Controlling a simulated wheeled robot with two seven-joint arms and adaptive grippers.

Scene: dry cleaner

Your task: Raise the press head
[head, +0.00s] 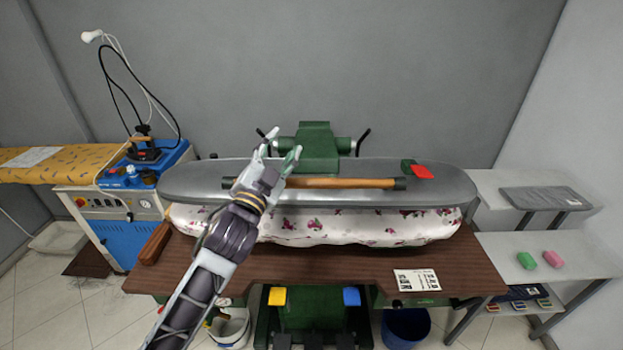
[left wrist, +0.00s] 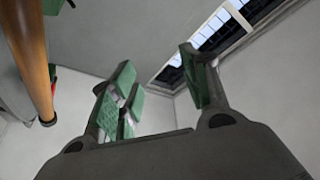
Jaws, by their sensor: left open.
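The press head (head: 220,174) is a long grey metal plate with rounded ends, and it lies low over the floral padded buck (head: 330,228). A wooden handle bar (head: 345,183) runs along its front edge; part of its left end is hidden by my left gripper. My left gripper (head: 281,149) is open and empty, above the left part of the press head and beside the handle's left end. In the left wrist view, its green-padded fingers (left wrist: 160,95) stand apart with nothing between them, and the wooden handle (left wrist: 35,60) shows at the left edge. My right gripper is not in view.
A red piece (head: 422,172) sits on the right of the press head. A brown worktable (head: 300,268) carries the press. A blue steam unit (head: 105,225) with an iron stands at left. White side tables (head: 505,185) stand at right. Yellow and blue pedals (head: 278,296) are below.

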